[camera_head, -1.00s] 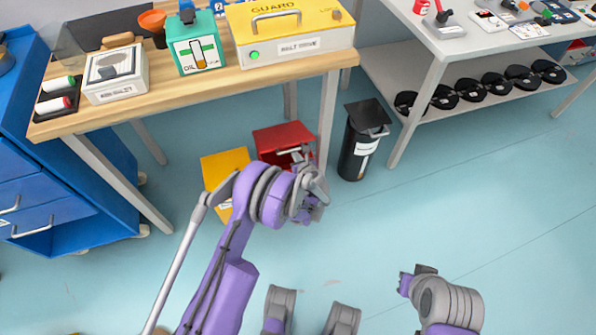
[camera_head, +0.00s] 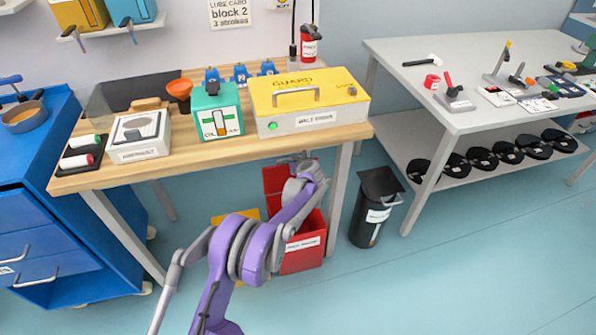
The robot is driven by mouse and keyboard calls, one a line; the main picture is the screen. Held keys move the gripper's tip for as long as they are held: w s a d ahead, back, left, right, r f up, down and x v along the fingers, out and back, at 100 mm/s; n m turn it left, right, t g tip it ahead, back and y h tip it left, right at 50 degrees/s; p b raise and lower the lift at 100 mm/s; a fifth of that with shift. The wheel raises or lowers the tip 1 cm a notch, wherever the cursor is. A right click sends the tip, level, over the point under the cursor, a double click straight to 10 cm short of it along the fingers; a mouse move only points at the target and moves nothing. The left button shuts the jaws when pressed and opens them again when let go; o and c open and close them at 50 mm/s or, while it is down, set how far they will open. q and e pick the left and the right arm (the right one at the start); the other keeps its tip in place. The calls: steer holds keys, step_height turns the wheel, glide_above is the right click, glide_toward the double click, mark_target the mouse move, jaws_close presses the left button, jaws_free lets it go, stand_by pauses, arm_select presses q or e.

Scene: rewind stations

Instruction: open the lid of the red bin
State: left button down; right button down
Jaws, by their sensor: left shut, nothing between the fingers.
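The red bin (camera_head: 306,248) stands on the floor under the wooden bench, with a white label on its front. Its lid (camera_head: 276,181) is raised and stands upright at the back of the bin. My left arm crosses in front of the bin and hides part of its opening. My left gripper (camera_head: 292,158) is at the raised lid's upper edge, shut with nothing in it. I cannot tell whether it touches the lid. My right gripper is out of view.
A yellow bin (camera_head: 222,217) is partly hidden behind my arm. A black bin (camera_head: 366,222) stands right of the bench leg (camera_head: 339,195). The wooden bench (camera_head: 200,152) overhangs the red bin. Blue drawers (camera_head: 50,235) stand at left. The floor at right is clear.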

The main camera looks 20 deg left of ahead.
arm_select(q)
steer(key=shift+w+a+r, duration=0.25)
steer(key=shift+w+a, duration=0.15)
steer(key=shift+w, duration=0.15)
